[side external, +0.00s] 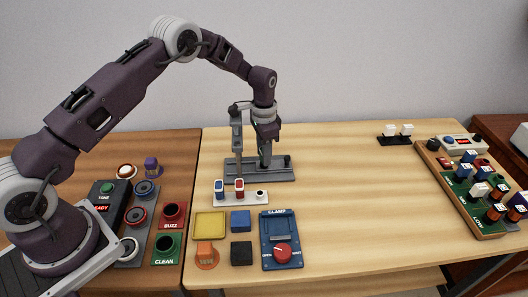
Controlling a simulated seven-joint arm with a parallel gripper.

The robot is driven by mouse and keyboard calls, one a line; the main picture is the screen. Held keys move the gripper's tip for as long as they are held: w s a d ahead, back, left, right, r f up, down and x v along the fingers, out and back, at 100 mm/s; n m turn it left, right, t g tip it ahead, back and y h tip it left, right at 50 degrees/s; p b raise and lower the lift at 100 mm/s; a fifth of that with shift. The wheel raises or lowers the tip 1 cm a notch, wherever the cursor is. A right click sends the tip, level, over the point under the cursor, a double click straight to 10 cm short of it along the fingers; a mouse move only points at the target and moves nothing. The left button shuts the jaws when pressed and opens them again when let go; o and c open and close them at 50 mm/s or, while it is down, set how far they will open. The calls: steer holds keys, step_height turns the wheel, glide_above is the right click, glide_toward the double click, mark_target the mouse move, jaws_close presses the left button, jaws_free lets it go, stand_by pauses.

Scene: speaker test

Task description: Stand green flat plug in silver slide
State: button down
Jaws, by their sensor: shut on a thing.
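My gripper (265,160) points down over the grey metal stand (286,176), which has a flat base and an upright post (237,140) at its left. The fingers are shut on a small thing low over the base. It is mostly hidden and its colour is hard to read; it seems to be the green flat plug, as no such plug shows elsewhere. I cannot tell whether it touches the stand. The silver slide seems to be part of this stand; its opening is not clear from here.
A white rack (250,202) in front of the stand holds a blue plug (219,188) and a red plug (239,189); its right spot looks empty. Nearer are coloured blocks and a blue clamp box (280,226). A crowded tray (487,234) is at right. The table's middle right is clear.

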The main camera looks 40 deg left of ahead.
steer(key=c, duration=0.9)
jaws_free()
steer(key=shift+r, duration=3.7)
